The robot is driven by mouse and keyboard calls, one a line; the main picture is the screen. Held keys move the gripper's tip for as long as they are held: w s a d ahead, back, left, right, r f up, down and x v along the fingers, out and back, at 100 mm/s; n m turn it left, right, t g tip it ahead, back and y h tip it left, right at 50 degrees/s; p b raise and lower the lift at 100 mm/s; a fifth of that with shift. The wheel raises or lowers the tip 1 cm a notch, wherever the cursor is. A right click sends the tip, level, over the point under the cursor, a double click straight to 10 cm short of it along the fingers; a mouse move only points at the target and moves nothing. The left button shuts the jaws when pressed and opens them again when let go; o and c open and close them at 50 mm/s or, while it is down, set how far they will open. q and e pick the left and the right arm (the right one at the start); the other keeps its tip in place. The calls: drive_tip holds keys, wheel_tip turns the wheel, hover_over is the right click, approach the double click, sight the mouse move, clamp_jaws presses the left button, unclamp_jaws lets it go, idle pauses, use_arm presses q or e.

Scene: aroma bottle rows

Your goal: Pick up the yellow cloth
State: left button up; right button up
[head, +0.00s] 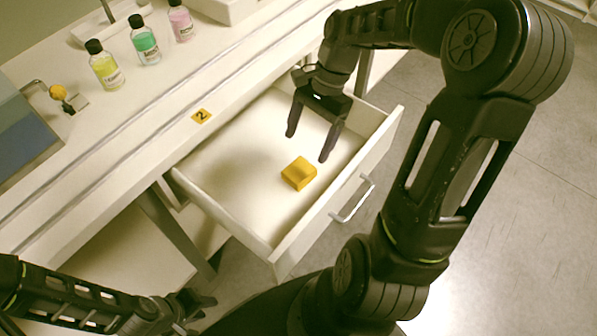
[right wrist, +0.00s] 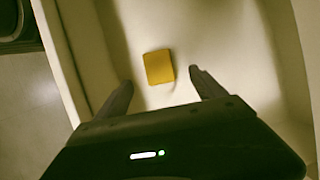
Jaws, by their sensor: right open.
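The yellow cloth (head: 299,173) is a small folded block lying on the floor of the open drawer (head: 228,186), near its front wall. It also shows in the right wrist view (right wrist: 159,67), just beyond and between the fingertips. My right gripper (head: 307,147) is open and empty, pointing down into the drawer above and behind the cloth. Its fingers in the right wrist view (right wrist: 160,80) stand apart on either side, not touching the cloth. My left gripper (head: 196,308) is low at the bottom left, away from the drawer; its jaws are too small and dark to read.
The drawer's front wall carries a metal handle (head: 352,198). On the counter stand a yellow bottle (head: 105,69), a green bottle (head: 145,43) and a pink bottle (head: 180,22). A yellow "2" label (head: 201,116) marks the counter edge. The rest of the drawer floor is clear.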

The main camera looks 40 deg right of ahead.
sight(300, 170)
drive_tip(key=shift+x, duration=1.35)
drive_tip(key=shift+s+d+b+x, duration=0.1)
drive_tip(key=shift+b+x, duration=0.3)
drive_tip(key=shift+x, duration=0.9)
drive_tip(key=shift+s+d+b+x, duration=0.15)
drive_tip(key=shift+b+x, duration=0.2)
drive_tip(key=shift+x, duration=0.95)
drive_tip(key=c, duration=1.5)
drive_tip(key=shift+o, duration=0.2)
